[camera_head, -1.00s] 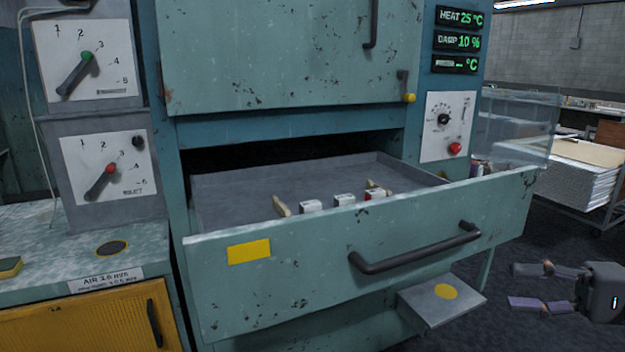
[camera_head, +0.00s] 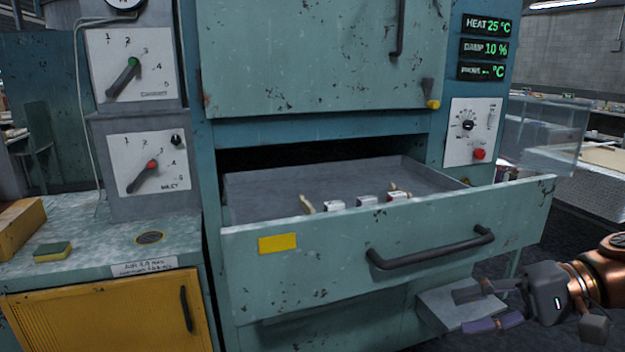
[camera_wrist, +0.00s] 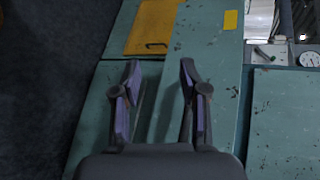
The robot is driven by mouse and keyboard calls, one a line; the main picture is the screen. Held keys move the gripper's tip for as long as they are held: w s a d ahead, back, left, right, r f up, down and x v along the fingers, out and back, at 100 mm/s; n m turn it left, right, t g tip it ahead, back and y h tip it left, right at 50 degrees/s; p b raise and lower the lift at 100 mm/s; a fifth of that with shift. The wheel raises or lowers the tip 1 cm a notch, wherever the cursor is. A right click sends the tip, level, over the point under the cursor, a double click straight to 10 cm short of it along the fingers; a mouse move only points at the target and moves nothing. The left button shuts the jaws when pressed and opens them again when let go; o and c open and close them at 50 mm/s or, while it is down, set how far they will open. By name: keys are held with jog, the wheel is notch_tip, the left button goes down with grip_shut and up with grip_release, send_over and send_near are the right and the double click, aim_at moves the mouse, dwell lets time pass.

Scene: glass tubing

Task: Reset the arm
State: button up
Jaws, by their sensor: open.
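My gripper (camera_head: 482,308) is at the lower right in the head view, in front of the machine and low beside the open drawer. Its fingers are apart and nothing is between them. In the wrist view my gripper (camera_wrist: 160,82) also shows spread and empty, with the teal drawer front beyond it. The drawer (camera_head: 330,268) is pulled out and has a dark handle (camera_head: 430,250). Inside it are several small white blocks and tan pieces, partly hidden by the drawer front.
A counter with a sponge (camera_head: 53,251) and a yellow cabinet (camera_head: 110,315) stands left. A clear case (camera_head: 540,135) is at the right. Dark floor lies at the lower right.

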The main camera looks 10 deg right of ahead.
jog(key=s+a+f+n+g+h+p, duration=0.2)
jog(key=a+g, duration=0.1)
jog(key=a, duration=0.4)
jog(key=s+a+f+n+g+h+p, duration=0.1)
jog(key=a+f+g+h+p, duration=0.15)
jog(key=a, duration=0.35)
jog(key=s+d+f+n+h+p, duration=0.1)
jog(key=s+f+n+h+p, duration=0.2)
jog(key=s+f+h, duration=0.2)
jog(key=shift+s+d+g+h+p, duration=0.25)
jog(key=shift+s+g+h, duration=0.2)
jog(key=shift+s+h, duration=1.45)
